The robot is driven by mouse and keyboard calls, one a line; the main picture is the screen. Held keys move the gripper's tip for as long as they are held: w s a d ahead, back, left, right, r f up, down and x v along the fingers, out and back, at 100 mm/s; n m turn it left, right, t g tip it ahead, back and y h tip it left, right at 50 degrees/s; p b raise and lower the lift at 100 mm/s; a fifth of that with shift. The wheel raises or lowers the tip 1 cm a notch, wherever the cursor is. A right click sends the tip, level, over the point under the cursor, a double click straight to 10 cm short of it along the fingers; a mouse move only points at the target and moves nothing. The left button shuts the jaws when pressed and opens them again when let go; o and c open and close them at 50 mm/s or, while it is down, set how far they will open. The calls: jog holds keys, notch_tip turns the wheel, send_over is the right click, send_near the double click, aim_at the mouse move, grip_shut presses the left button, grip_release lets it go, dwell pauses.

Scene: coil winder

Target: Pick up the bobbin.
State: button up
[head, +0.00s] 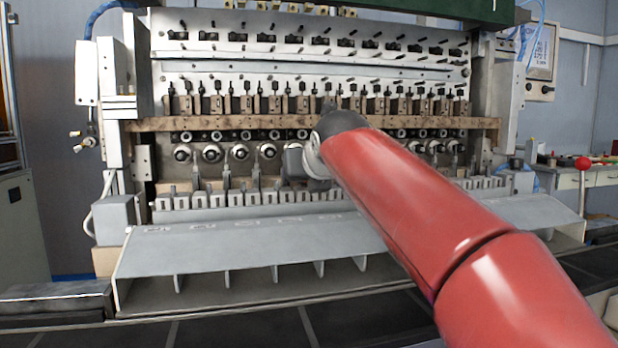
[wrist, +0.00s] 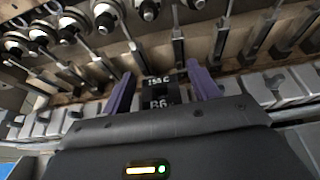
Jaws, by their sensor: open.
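A small black block with white marking, "155 C" and what looks like "B6", appears to be the bobbin (wrist: 158,94). In the wrist view it lies between the two purple fingers of my gripper (wrist: 162,72). The fingers are apart, with a visible gap on each side of the block. I cannot tell how deep between the fingers it is. In the head view my gripper (head: 306,164) is at the machine's lower row, partly hidden by my red arm. The bobbin cannot be made out there.
A row of round spindles (head: 211,152) runs along the winder, with upright rods below them. Grey toothed blocks (head: 220,199) line the front, close under my gripper. A sloped grey tray (head: 230,248) stands in front. A red knob (head: 583,163) is at right.

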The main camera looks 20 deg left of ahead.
jog(key=c, duration=1)
jog(key=shift+c, duration=0.2)
jog(key=shift+r, duration=0.25)
jog(key=shift+r, duration=1.55)
jog(key=s+d+b, duration=0.1)
jog(key=s+d, duration=0.2)
jog(key=s, duration=0.2)
jog(key=s+d+b, duration=0.1)
jog(key=s+d, duration=0.2)
jog(key=s, duration=0.2)
jog(key=s+d+b, duration=0.2)
jog(key=s+d, duration=0.1)
jog(key=s, duration=0.2)
jog(key=shift+s+d, duration=0.2)
jog(key=shift+d, duration=0.05)
